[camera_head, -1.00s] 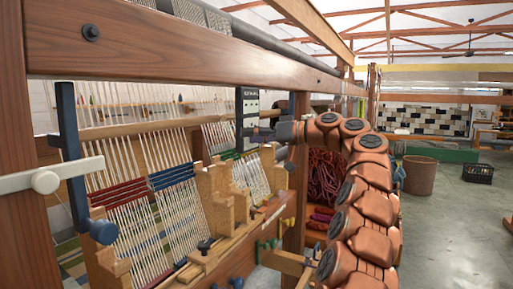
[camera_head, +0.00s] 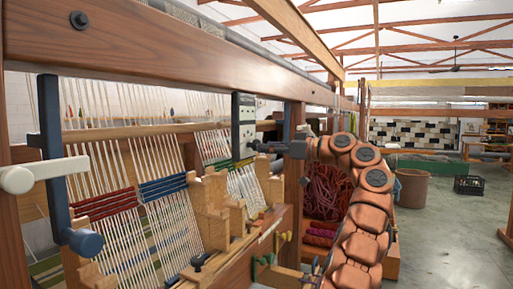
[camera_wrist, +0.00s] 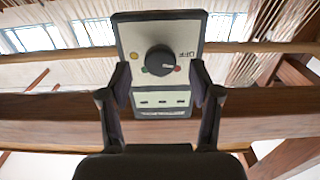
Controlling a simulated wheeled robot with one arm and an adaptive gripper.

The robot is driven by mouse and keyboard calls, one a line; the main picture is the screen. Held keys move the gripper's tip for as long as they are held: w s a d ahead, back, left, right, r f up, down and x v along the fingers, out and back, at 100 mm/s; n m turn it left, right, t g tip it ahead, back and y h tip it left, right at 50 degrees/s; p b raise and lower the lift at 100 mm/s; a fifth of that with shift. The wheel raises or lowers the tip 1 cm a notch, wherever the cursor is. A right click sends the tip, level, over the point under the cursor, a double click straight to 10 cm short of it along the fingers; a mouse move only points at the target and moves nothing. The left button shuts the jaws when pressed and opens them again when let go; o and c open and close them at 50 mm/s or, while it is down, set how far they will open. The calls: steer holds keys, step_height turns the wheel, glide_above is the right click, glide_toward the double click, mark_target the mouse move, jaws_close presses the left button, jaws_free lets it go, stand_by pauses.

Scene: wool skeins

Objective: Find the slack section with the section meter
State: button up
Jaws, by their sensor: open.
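A boxy meter (camera_wrist: 160,42) with a black knob (camera_wrist: 160,60), coloured dots and an inverted OFF label fills the upper middle of the wrist view. A white strip with dark slots is below the knob. In the head view the meter (camera_head: 243,125) stands near the loom's front beam. My gripper (camera_wrist: 161,76) is open, its fingers either side of the meter's lower part; contact is unclear. In the head view my gripper (camera_head: 262,147) is beside it.
The loom's heavy top beam (camera_head: 190,65) crosses above the warp. A dark upright bar (camera_head: 50,150) and wooden blocks (camera_head: 210,205) are close by. Wool skeins (camera_head: 328,190) lie in a compartment behind my arm. Open floor (camera_head: 440,235) is at right.

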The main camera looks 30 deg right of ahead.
mark_target(253, 145)
steer(key=shift+x, duration=2.1)
steer(key=c, duration=1.1)
